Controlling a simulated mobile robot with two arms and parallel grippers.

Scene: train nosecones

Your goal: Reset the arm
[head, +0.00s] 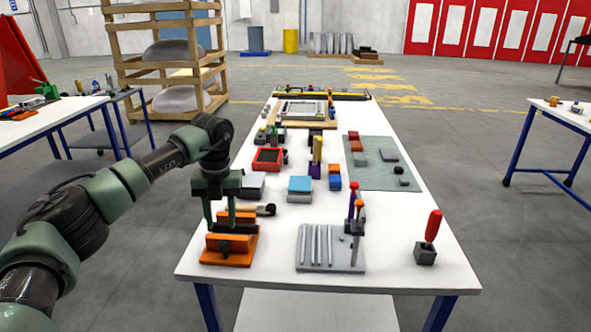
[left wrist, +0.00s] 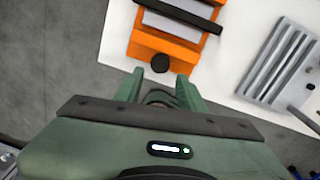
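My left gripper (head: 220,222) points down over the near left corner of the white table (head: 390,278). An orange fixture (head: 228,258) with a dark bar across it stands below and around the gripper in the head view. In the left wrist view, the two green fingers (left wrist: 160,88) are spread apart with nothing seen between their tips. The orange fixture (left wrist: 150,48) and its round black knob (left wrist: 160,63) lie just beyond the tips. I cannot tell whether they touch. My right gripper is not in view.
A grey grooved block (head: 318,262) and a red-handled tool in a dark holder (head: 433,228) stand to the right. A red tray (head: 267,160), blue-topped block (head: 300,186) and green mat (head: 375,180) lie farther back. The table's front edge is near; bare floor lies left.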

